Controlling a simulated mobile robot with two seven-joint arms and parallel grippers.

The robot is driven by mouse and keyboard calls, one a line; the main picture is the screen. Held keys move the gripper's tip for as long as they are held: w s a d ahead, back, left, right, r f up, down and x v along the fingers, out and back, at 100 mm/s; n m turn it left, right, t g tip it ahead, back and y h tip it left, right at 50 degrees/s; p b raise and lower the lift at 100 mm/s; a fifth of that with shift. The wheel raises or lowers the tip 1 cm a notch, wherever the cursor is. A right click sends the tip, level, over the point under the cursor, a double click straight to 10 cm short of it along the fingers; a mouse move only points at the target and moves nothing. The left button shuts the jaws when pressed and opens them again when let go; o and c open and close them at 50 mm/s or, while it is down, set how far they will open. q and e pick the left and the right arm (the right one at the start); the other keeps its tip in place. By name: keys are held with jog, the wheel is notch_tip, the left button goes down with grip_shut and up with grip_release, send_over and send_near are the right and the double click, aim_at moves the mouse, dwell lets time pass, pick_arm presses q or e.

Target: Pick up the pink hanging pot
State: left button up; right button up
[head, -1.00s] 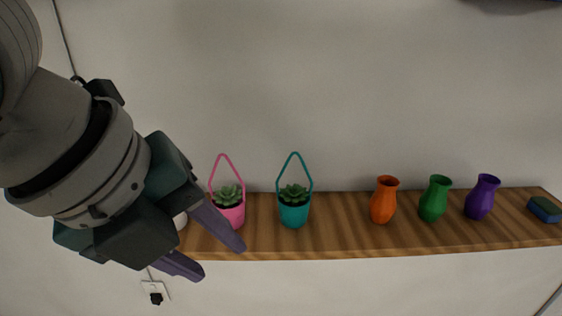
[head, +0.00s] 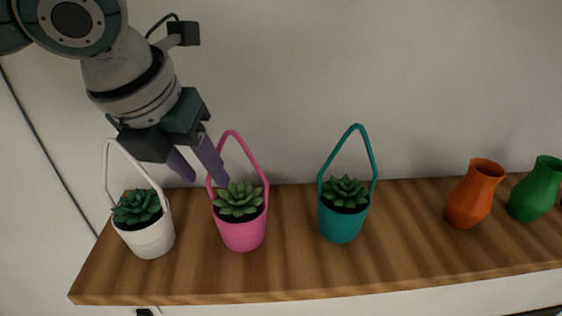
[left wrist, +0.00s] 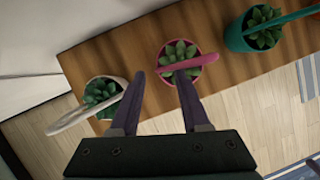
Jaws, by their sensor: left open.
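The pink hanging pot (head: 240,232) stands upright on the wooden shelf, with a green succulent and a tall pink loop handle. My left gripper (head: 207,178) is open and empty, close to the left side of the pink handle in the head view. In the left wrist view the pink pot (left wrist: 204,62) lies beyond the fingertips (left wrist: 160,76), with its handle (left wrist: 188,65) crossing above the plant near the right finger. I cannot tell whether the finger touches the handle.
On the shelf (head: 290,270), a white hanging pot (head: 150,240) stands left of the pink one and a teal hanging pot (head: 341,222) right of it. An orange vase (head: 472,196) and a green vase (head: 535,190) stand further right. The wall is close behind.

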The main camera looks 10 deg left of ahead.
aim_at(208, 185)
pick_arm(q)
jog(key=x, duration=0.4)
jog(key=shift+f, duration=0.3)
grip_shut()
jog(key=shift+r, duration=0.1)
dwell(1.0)
